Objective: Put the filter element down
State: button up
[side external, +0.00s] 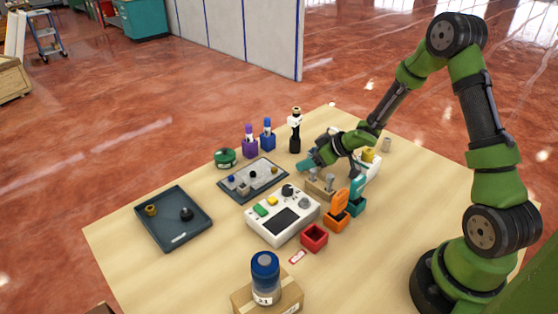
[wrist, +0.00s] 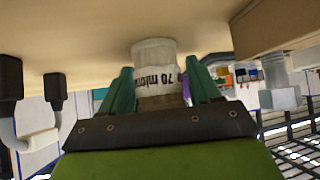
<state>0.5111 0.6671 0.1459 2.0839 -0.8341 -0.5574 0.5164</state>
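The filter element (wrist: 155,75) is a short white cylinder with "70 micron" lettering and a brownish lower band. In the wrist view it sits between the two teal fingers of my gripper (wrist: 160,92), which look closed on its sides. Its pale end points toward the tan tabletop at the top of that picture; whether it touches the surface I cannot tell. In the side view my gripper (side external: 304,166) is low over the table, beside a wooden block with grey pegs (side external: 321,185). The element cannot be made out there.
A grey tray of small parts (side external: 250,190) lies left of my gripper, with a white control box (side external: 270,222) in front. Orange (side external: 338,210) and teal (side external: 356,196) items stand close on the right. A black-and-white bottle (side external: 295,130) stands behind.

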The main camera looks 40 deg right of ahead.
jog(key=shift+o, duration=0.7)
jog(key=shift+r, duration=0.25)
jog(key=s+d+r+m+h, duration=0.1)
jog(key=s+r+m+h, duration=0.3)
jog(key=r, duration=0.6)
jog(key=s+d+r+h, duration=0.1)
jog(key=s+r+h, duration=0.1)
jog(key=s+r, duration=0.6)
jog(key=s+a+r+m+g+y, duration=0.1)
jog(key=s+a+r+y, duration=0.1)
jog(key=s+a, duration=0.4)
jog(key=s+a+r+m+y, duration=0.2)
jog(key=s+a, duration=0.3)
jog(key=a, duration=0.4)
jog(key=shift+s+r+g+y, duration=0.4)
jog(key=shift+r+y, duration=0.4)
jog(key=shift+r, duration=0.1)
